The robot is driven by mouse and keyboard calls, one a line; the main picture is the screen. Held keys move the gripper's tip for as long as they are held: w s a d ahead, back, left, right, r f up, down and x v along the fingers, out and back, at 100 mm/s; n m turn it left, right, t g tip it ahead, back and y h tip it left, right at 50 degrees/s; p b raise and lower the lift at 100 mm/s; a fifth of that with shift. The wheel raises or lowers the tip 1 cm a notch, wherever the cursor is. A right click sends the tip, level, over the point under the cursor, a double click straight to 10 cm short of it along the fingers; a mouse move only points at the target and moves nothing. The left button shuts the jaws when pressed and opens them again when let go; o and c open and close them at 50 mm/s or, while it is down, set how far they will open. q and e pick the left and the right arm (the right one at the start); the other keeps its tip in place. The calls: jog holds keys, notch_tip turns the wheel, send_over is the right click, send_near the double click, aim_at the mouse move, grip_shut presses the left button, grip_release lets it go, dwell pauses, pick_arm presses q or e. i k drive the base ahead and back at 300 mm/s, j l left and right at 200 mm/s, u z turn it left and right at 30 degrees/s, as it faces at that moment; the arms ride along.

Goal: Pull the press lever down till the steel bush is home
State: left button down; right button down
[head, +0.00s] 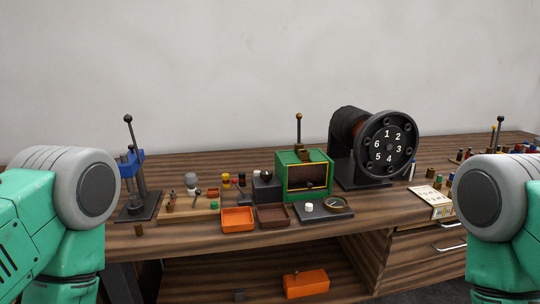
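A small bench press (133,165) with a blue head, dark columns and a dark base stands at the left of the workbench. Its lever (132,134) points up, leaning slightly, with a black ball knob on top. I cannot make out the steel bush or how it sits in the press. Only the green and grey links of my two arms show, at the left and right edges. My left arm link is just left of the press and overlaps the area beside its base. Neither gripper is in view.
A green box (287,172) with an upright lever stands mid-bench, beside a black numbered wheel (389,144). An orange tray (238,226), a brown tray (272,224) and a wooden board (174,215) with small parts lie in front. An orange box (306,284) sits on the lower shelf.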

aim_at(127, 118)
jog(key=u, duration=1)
